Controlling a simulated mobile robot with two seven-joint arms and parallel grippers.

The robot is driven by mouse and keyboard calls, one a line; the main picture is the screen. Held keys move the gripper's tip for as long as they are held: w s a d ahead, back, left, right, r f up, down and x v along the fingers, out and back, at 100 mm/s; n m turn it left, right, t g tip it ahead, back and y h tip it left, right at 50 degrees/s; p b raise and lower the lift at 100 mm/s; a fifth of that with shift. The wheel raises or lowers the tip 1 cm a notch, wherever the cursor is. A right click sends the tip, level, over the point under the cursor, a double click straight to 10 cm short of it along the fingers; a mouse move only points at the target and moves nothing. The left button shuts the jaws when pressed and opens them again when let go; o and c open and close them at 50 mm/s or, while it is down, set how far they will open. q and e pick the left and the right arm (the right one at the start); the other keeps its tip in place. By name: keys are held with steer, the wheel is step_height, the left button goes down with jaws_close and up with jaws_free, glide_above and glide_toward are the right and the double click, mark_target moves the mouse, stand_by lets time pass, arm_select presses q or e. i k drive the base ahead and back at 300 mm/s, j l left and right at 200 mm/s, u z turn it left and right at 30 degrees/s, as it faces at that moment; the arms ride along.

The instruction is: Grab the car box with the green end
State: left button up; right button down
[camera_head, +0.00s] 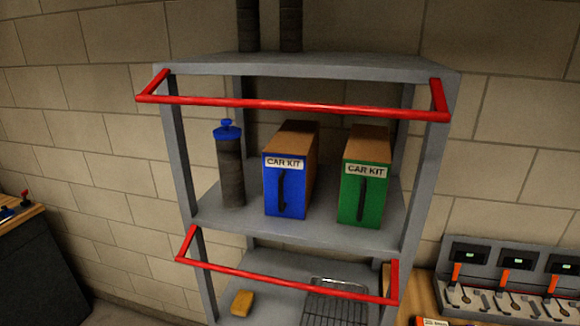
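The car box with the green end (364,192) stands upright on the middle shelf, toward the right. Its end faces me, with a "CAR KIT" label and a dark handle, and its top is brown. A similar car box with a blue end (270,188) stands to its left, with a gap between them. Neither of my grippers shows in the head view.
The boxes stand on a grey shelf unit (330,236). A red rail (300,106) crosses the front above them, and a lower red rail (290,282) crosses below. A dark bottle with a blue cap (230,168) stands left. A tool bench (510,290) is at right.

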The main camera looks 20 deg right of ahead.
mark_target(367, 164)
steer(key=i+l+z, duration=0.1)
steer(key=l, duration=0.3)
steer(key=i+l+z, duration=0.1)
steer(key=i+l, duration=0.15)
steer(key=l, duration=0.15)
steer(key=i+l+z, duration=0.1)
steer(key=l, duration=0.3)
steer(key=i+l+z, duration=0.15)
steer(key=i+l, duration=0.15)
